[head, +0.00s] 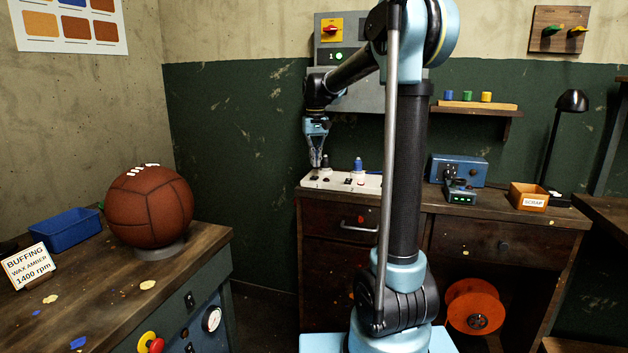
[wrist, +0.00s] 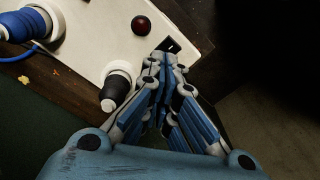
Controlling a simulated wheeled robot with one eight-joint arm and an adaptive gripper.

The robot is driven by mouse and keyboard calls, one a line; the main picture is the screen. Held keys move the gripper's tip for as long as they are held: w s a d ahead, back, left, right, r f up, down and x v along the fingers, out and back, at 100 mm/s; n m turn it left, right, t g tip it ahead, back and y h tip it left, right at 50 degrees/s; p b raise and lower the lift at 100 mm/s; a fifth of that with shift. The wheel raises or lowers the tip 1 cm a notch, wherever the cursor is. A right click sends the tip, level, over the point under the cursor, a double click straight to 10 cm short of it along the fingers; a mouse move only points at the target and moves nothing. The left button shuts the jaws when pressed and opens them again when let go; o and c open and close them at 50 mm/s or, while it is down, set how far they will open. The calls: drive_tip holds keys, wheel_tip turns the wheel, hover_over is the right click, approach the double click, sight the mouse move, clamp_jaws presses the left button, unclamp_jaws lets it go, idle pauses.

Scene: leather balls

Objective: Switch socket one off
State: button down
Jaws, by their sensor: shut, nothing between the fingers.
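A white socket strip (head: 342,180) lies on the dark wooden cabinet top, with the marks 1 and 2 on its front. It also shows in the wrist view (wrist: 85,45). A black switch (wrist: 172,46) sits at the strip's end, near a round red lamp (wrist: 141,25). I cannot tell whether the lamp is lit. A black plug (wrist: 116,92) stands in the nearer socket and a blue plug (wrist: 28,26) in the farther one. My gripper (head: 316,163) is shut and empty, pointing down over the strip's left end. Its fingertips (wrist: 166,62) are at the switch and partly hide it; contact is unclear.
A blue box (head: 458,170) with a small green display unit (head: 460,194) stands right of the strip, then a scrap tray (head: 528,196) and a black lamp (head: 572,102). A grey wall panel (head: 340,60) is behind my arm. A brown ball (head: 149,206) sits on the left bench.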

drive_tip(key=shift+r, duration=1.45)
drive_tip(key=s+d+f+t, duration=0.1)
drive_tip(key=s+d+f, duration=0.3)
drive_tip(key=s, duration=0.6)
drive_tip(key=s+d+f+m, duration=0.1)
drive_tip(key=s+d+f, duration=0.35)
drive_tip(key=s, duration=0.45)
drive_tip(key=s+d+f+t, duration=0.1)
drive_tip(key=s+d+f, duration=0.25)
drive_tip(key=s, duration=0.65)
drive_tip(key=s+d+f, duration=0.1)
drive_tip(key=s+f, duration=0.6)
drive_tip(key=f, duration=0.3)
drive_tip(key=shift+s+d+f+m, duration=0.3)
drive_tip(key=shift+s+f+m, duration=0.05)
drive_tip(key=shift+m, duration=0.05)
drive_tip(key=shift+w+f, duration=0.2)
drive_tip(key=shift+w, duration=0.25)
